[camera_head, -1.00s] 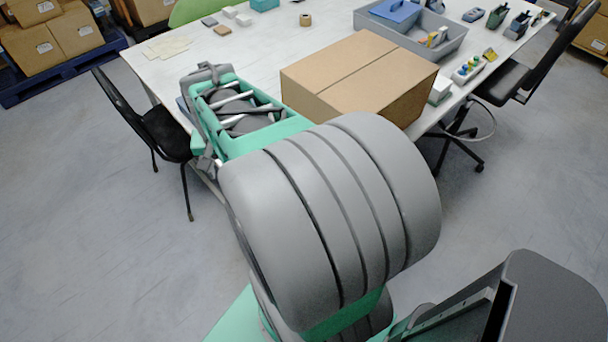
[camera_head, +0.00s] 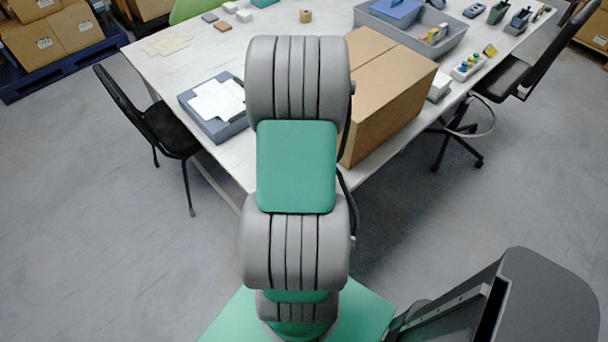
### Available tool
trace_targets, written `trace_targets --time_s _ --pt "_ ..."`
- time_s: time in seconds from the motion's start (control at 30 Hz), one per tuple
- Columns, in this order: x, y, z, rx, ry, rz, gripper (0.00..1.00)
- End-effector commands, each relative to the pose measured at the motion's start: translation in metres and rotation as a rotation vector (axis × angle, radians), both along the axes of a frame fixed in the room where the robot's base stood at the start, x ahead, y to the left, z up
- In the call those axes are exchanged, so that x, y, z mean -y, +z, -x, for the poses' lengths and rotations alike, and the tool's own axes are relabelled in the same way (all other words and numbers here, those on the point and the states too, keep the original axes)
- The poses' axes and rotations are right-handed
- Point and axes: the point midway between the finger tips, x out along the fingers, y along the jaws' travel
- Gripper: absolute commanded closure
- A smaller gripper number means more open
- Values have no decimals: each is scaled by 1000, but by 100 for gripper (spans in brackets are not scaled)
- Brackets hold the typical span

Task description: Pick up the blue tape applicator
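Several small hand tools lie at the far right of the white table (camera_head: 215,60). One is a dark blue tool (camera_head: 518,21) that looks like a tape applicator, though it is too small to be sure. A dark green-grey tool (camera_head: 497,12) of similar shape lies just left of it, and a flat blue-grey device (camera_head: 473,11) lies further left. My gripper is not visible; my grey and green arm rises through the middle of the view and hides part of the table.
A large closed carton (camera_head: 385,100) stands right of my arm. Behind it is a grey tote (camera_head: 440,48) with a blue item (camera_head: 397,10). A blue-grey tray (camera_head: 220,128) with white papers is at left. Chairs (camera_head: 165,128) (camera_head: 510,85) stand at both sides.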

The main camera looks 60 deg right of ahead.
Motion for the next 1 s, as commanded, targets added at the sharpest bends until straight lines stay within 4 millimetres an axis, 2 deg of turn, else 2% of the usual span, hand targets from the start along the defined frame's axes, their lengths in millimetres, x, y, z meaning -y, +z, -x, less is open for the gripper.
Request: trace_targets --time_s 0.07,0.17,1.0 --pt "0 0 0 0 1 0 0" --pt "0 0 0 0 1 0 7" --pt "0 0 0 -1 1 -1 75"
